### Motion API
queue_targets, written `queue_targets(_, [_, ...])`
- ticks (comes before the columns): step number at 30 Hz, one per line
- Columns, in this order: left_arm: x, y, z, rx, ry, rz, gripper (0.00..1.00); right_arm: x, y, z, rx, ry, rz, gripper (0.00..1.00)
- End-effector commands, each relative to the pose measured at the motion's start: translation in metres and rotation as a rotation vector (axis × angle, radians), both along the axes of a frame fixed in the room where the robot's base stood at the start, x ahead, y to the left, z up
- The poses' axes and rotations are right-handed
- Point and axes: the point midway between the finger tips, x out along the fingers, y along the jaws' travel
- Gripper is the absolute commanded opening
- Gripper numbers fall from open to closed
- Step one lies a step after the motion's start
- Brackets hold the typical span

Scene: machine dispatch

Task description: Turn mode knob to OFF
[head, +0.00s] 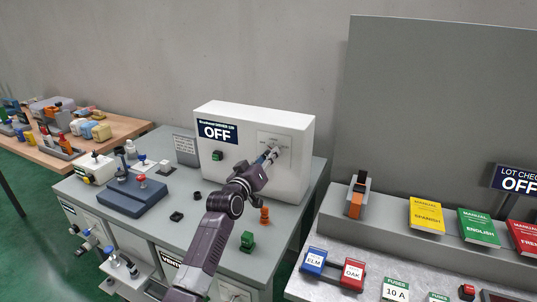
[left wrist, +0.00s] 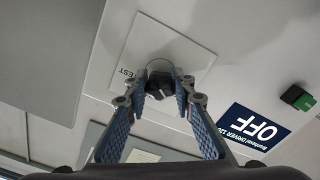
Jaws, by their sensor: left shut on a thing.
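The white machine (head: 255,124) stands on a grey bench and carries a dark sign reading OFF (head: 217,131). Its mode knob is hidden behind my gripper in the head view. In the left wrist view the black mode knob (left wrist: 160,80) sits on a square plate (left wrist: 185,48), with the lettering "TEST" partly visible beside it. My left gripper (head: 271,155) reaches the machine's front, its fingers closed around the knob; the fingertips also show in the left wrist view (left wrist: 158,95). The knob's exact pointing direction cannot be told. My right gripper is not in view.
A green button (head: 217,155) is on the machine's front, left of my gripper. A blue-grey fixture (head: 135,196), an orange piece (head: 264,215) and a green piece (head: 247,241) stand on the bench.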

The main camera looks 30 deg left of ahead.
Motion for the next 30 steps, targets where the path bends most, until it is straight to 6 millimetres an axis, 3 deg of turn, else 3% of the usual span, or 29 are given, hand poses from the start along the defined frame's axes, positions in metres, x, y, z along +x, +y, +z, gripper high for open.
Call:
queue_targets(20, [-0.0001,0.0007,0.0006,-0.071,-0.006,0.001,0.00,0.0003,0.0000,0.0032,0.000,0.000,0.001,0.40])
queue_targets(21, [-0.0001,0.0007,0.0006,-0.071,-0.006,0.001,0.24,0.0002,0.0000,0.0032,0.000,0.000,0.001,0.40])
queue_targets(26, [-0.0001,0.0006,0.0006,-0.070,-0.006,0.001,0.42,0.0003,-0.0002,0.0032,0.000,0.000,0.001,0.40])
queue_targets(30, [-0.0001,0.0005,0.0004,-0.069,-0.005,0.001,0.42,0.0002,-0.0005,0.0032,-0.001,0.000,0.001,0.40])
